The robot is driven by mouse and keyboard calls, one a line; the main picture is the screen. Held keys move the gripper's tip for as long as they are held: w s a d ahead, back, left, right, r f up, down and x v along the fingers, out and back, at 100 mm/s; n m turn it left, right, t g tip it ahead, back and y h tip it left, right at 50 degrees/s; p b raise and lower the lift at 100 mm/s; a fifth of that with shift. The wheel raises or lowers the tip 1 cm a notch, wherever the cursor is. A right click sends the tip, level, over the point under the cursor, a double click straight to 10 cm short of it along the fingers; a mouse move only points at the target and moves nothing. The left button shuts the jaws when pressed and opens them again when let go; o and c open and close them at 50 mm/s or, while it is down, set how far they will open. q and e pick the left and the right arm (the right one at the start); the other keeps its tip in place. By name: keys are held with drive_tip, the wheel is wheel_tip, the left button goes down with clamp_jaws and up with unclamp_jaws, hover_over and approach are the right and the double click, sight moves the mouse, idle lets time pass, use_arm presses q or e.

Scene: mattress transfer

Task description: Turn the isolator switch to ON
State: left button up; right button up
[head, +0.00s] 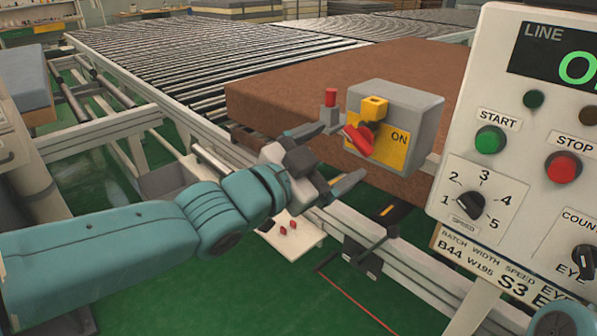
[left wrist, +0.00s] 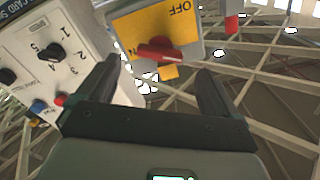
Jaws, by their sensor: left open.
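The isolator switch is a grey box (head: 405,108) with a yellow plate (head: 392,152) and a red handle (head: 357,140). ON shows on the plate's right in the head view; OFF shows in the left wrist view on the plate (left wrist: 160,25). The red handle (left wrist: 160,52) lies across the plate there, its exact setting unclear. A yellow block (head: 374,107) sits by the handle. My left gripper (head: 343,152) is open in front of the switch, its fingers (left wrist: 158,72) on either side of the handle, apparently not touching it. My right gripper is not in view.
A control panel (head: 470,165) with buttons and dials stands close on the right. A small post with a red top (head: 331,97) is left of the switch box. A brown mattress (head: 300,85) lies behind on the roller conveyor (head: 200,60).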

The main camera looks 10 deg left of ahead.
use_arm(q)
drive_tip(key=v, duration=0.7)
drive_tip(key=shift+s+a+p, duration=0.2)
drive_tip(key=shift+s+p, duration=0.05)
drive_tip(key=shift+p, duration=0.15)
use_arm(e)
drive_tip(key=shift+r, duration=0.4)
